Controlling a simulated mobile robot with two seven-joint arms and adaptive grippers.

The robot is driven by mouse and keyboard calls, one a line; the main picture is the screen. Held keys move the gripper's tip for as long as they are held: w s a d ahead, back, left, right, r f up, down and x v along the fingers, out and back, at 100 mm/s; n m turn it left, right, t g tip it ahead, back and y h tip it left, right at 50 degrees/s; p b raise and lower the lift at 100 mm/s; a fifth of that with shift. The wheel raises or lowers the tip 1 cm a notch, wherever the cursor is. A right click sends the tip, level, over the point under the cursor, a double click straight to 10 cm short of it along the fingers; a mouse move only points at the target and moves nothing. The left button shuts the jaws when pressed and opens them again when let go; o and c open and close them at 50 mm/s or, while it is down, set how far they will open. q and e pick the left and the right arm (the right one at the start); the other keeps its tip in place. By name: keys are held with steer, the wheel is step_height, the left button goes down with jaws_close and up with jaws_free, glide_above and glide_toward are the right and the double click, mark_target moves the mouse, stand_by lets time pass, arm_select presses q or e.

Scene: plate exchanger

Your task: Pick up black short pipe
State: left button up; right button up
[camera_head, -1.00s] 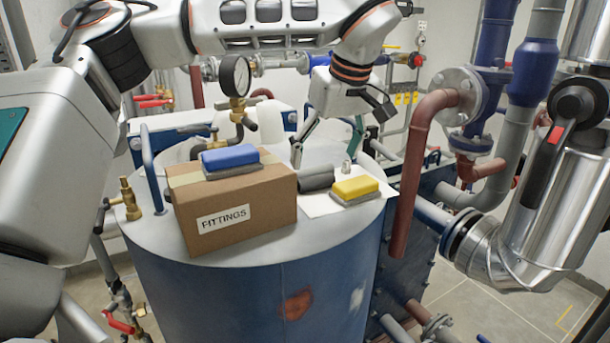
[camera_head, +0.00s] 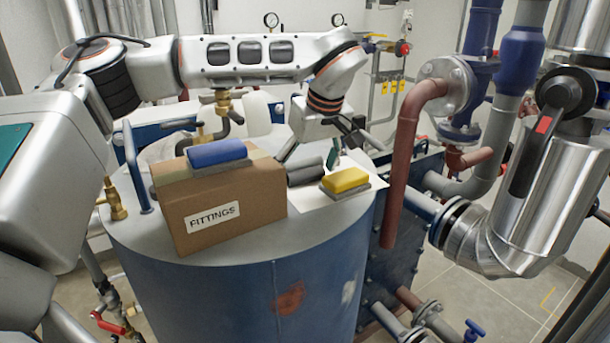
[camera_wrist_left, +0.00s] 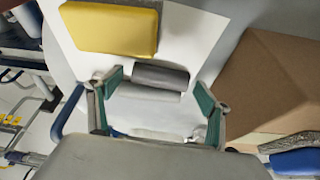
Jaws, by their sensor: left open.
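The black short pipe (camera_head: 305,172) is a dark grey cylinder lying on the tank top, between the cardboard box and the yellow sponge. It also shows in the left wrist view (camera_wrist_left: 160,76), just beyond and between the fingertips. My left gripper (camera_head: 310,155) is open with its green-padded fingers spread above and behind the pipe. In the left wrist view the fingers (camera_wrist_left: 158,88) stand on either side of the pipe's length. I cannot tell whether they touch it. My right gripper is not in view.
The cardboard box (camera_head: 225,205) labelled FITTINGS stands left of the pipe, with a blue sponge (camera_head: 217,153) on top. The yellow sponge (camera_head: 346,179) on a grey pad lies to the right on a white sheet (camera_head: 312,199). A red pipe (camera_head: 402,170) rises at the tank's right side.

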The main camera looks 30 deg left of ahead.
arm_select(q)
steer(key=c, duration=1.3)
steer(key=shift+r, duration=0.1)
